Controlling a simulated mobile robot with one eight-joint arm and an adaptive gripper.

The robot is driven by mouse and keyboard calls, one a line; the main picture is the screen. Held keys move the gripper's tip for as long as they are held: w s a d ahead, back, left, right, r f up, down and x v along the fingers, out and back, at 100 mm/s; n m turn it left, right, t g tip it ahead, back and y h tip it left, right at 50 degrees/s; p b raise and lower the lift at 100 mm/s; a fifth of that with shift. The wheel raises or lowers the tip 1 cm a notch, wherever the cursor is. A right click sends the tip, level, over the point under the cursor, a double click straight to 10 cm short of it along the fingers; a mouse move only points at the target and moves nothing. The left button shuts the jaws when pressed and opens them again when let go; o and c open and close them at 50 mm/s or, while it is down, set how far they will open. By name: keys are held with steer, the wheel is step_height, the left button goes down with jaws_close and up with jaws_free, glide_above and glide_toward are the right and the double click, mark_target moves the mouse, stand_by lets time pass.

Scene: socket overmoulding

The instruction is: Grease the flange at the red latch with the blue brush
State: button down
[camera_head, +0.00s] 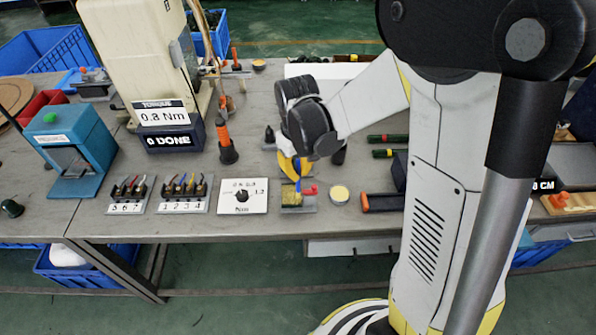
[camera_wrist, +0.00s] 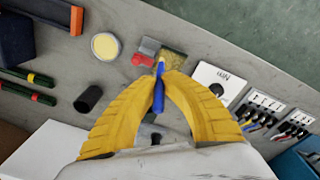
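My gripper (camera_wrist: 161,82) has yellow ribbed fingers, and their tips close on a blue brush (camera_wrist: 158,97). In the head view, my gripper (camera_head: 293,168) is over the table's front part, with the blue brush (camera_head: 298,186) pointing down from it. Just beyond the brush tip is a small grey fixture with a gold-coloured block (camera_head: 291,197) and a red latch (camera_head: 309,190). In the wrist view, the red latch (camera_wrist: 142,60) is just left of the brush tip and the gold block (camera_wrist: 172,59) just right. Whether the bristles touch the fixture, I cannot tell.
A round tin of pale yellow paste (camera_head: 339,194) stands right of the fixture. Left are a white dial plate (camera_head: 243,197) and numbered connector racks (camera_head: 184,194). An orange-ended black tool (camera_head: 382,203) lies right. The table's front edge is close.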

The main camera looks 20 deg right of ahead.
steer(key=shift+w+d, duration=0.1)
steer(key=shift+w, duration=0.1)
steer(key=shift+s+a, duration=0.3)
steer(key=shift+s, duration=0.55)
stand_by(0.4)
steer(key=shift+r, duration=0.1)
step_height(320, 180, up, 3)
steer(key=shift+p, duration=1)
